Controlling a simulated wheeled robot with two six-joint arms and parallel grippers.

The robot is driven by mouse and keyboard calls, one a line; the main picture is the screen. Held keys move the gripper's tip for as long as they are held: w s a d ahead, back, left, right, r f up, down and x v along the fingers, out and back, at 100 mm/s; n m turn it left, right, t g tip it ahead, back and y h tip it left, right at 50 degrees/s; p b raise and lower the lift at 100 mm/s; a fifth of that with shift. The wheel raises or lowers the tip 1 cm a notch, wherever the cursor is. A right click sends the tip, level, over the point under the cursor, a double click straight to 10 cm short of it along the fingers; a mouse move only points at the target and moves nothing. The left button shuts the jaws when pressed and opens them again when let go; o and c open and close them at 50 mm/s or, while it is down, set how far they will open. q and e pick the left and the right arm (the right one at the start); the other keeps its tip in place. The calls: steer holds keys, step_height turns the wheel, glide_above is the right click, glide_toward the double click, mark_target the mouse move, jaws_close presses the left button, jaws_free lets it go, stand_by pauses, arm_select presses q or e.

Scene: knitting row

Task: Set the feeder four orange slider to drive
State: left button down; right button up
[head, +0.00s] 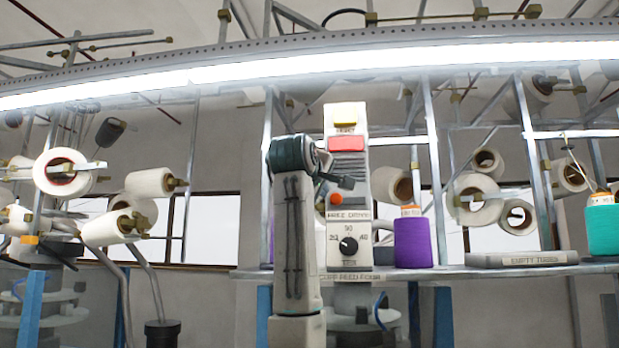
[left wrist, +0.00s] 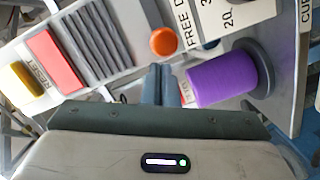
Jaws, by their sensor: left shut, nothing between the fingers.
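The feeder panel (head: 344,238) stands upright in the middle of the head view, with a label reading FREE DRIVE. The round orange slider (head: 336,198) sits above the FREE end of that label, at the left. It also shows in the left wrist view (left wrist: 164,41), just beyond my fingertips. My left gripper (head: 346,183) is in front of the panel, slightly above and right of the slider. Its fingers (left wrist: 161,70) are shut with nothing between them. I cannot tell whether they touch the slider. My right gripper is not in view.
A red reset button (head: 346,144) and a yellow block (head: 344,122) are above the slider. A black dial (head: 348,245) is below. A purple yarn cone (head: 412,242) stands close to the right. A grey empty-tubes tray (head: 515,259) lies farther along the shelf.

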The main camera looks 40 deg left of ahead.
arm_select(q)
steer(key=shift+f, duration=0.1)
steer(key=shift+w, duration=0.1)
steer(key=w+d, duration=0.2)
steer(key=d, duration=0.1)
steer(key=w+d, duration=0.1)
steer(key=shift+d, duration=0.4)
